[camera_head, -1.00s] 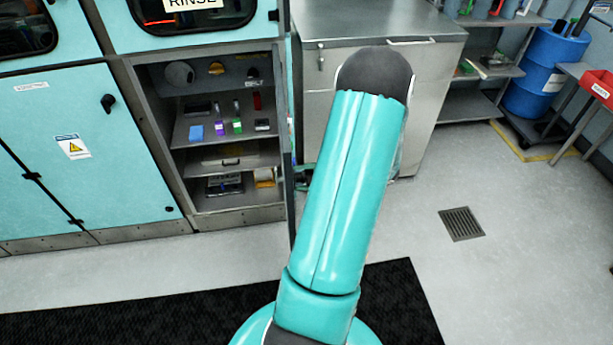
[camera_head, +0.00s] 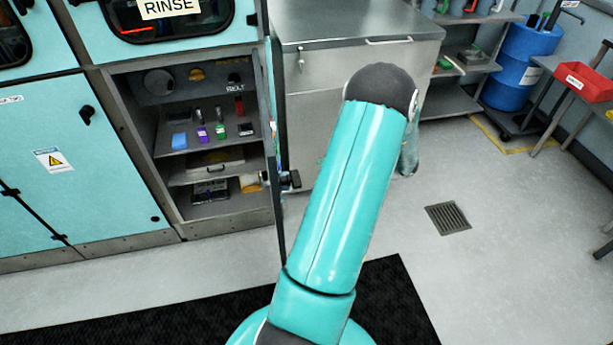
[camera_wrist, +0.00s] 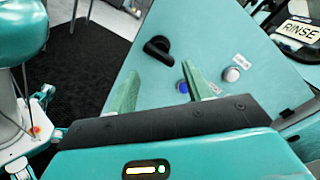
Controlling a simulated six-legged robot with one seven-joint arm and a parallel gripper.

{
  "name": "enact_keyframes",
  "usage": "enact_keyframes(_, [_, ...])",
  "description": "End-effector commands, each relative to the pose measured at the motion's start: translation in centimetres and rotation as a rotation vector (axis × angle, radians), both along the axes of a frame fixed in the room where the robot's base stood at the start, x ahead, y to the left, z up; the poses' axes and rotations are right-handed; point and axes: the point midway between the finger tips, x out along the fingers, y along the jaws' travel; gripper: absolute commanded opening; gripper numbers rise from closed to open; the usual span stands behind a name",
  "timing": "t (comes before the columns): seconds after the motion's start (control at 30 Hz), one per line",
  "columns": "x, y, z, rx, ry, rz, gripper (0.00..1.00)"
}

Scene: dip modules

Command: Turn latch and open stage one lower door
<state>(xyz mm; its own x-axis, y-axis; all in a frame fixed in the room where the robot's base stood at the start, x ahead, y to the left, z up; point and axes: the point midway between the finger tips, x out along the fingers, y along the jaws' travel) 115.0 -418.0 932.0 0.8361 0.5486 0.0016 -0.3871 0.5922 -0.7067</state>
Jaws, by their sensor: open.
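The teal stage one lower door (camera_head: 275,150) stands swung open, nearly edge-on in the head view, at the right side of the open cabinet. Its black latch (camera_head: 290,180) sticks out to the right. The wrist view shows a teal door face (camera_wrist: 215,82) with a black latch handle (camera_wrist: 158,48). My gripper (camera_wrist: 161,70) is open, its two teal fingers apart with nothing held between them. The latch appears just beyond the fingertips, apart from them. In the head view my arm hides the gripper.
Cabinet shelves (camera_head: 215,160) hold small bottles and boxes. A steel cabinet (camera_head: 335,60) stands behind the open door. Floor at right, around the drain (camera_head: 447,218), is clear.

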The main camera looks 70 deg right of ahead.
Motion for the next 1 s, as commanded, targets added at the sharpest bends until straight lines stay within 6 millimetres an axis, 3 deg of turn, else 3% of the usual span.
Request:
enact_keyframes(0.07, [-1.5,-1.0,-0.1,-0.001,0.000,-0.004,0.50])
enact_keyframes(0.3, [-3.1,-2.1,0.0,-0.001,-0.002,-0.001,0.50])
enact_keyframes(1.0, [-3.3,-2.2,0.0,-0.001,-0.001,0.000,0.50])
